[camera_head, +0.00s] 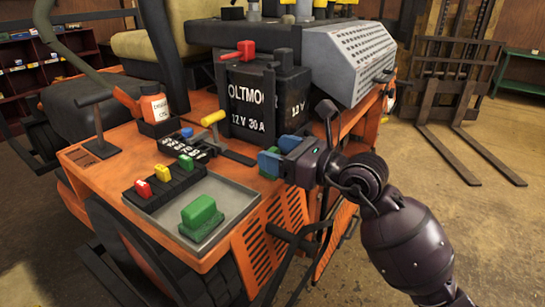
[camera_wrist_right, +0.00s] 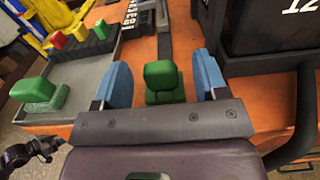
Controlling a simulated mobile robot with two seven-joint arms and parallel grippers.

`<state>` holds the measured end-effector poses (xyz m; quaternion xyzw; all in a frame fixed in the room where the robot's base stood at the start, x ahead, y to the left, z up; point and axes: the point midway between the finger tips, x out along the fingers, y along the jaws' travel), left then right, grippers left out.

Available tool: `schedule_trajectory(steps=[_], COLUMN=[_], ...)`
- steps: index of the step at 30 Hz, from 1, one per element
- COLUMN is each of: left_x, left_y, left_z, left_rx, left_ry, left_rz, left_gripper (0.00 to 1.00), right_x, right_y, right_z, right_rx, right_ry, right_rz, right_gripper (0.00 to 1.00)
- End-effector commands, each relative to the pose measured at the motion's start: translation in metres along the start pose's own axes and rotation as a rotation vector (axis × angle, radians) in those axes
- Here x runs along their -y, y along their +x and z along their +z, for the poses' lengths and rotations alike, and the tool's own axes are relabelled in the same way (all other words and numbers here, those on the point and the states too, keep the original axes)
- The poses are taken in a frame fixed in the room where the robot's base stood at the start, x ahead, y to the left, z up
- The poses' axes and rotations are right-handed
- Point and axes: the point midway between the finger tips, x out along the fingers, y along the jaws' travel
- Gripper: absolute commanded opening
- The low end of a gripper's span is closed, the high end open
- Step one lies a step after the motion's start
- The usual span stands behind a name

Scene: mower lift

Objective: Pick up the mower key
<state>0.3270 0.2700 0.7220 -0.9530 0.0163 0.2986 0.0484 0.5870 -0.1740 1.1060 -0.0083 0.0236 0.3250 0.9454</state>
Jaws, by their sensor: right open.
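My right gripper (camera_head: 278,155) is open, with its blue fingertips over the front right of the orange mower deck. It also shows in the right wrist view (camera_wrist_right: 164,82). A green block-shaped piece (camera_wrist_right: 163,82) stands on the deck in the gap between the fingers, with space on both sides. It looks like a key grip, but I cannot tell for sure that it is the mower key. In the head view it is mostly hidden by the fingers. Another green block (camera_head: 201,216) sits in the grey tray. My left gripper is not in view.
The grey tray (camera_head: 232,200) and a black rack (camera_head: 165,185) with red, yellow and green pieces lie left of the gripper. A large black battery (camera_head: 262,95) stands close behind it. A yellow-handled lever (camera_head: 213,118) rises nearby. A forklift mast (camera_head: 447,80) stands far right.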

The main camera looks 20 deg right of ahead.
Motion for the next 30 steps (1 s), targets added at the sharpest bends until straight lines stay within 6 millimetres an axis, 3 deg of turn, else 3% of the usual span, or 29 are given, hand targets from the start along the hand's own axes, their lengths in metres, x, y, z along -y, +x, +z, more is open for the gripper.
schedule_trajectory(steps=[4, 12, 23, 30], left_x=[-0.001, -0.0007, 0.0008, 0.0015], left_y=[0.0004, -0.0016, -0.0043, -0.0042], left_z=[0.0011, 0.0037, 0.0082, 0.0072], left_rx=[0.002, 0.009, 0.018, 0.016], left_ry=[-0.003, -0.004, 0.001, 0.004], left_rz=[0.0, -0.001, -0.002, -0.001], left_gripper=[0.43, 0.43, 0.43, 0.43], right_x=[-0.0001, -0.0002, -0.0002, -0.0002], right_y=[0.0131, 0.015, 0.0148, 0.0147], right_z=[-0.0009, -0.0007, -0.0008, 0.0005], right_rx=[-0.001, 0.0, -0.001, 0.0], right_ry=[0.001, 0.001, 0.001, 0.0], right_rz=[0.001, 0.0, 0.0, 0.0], right_gripper=[0.66, 0.66, 0.13, 0.13])
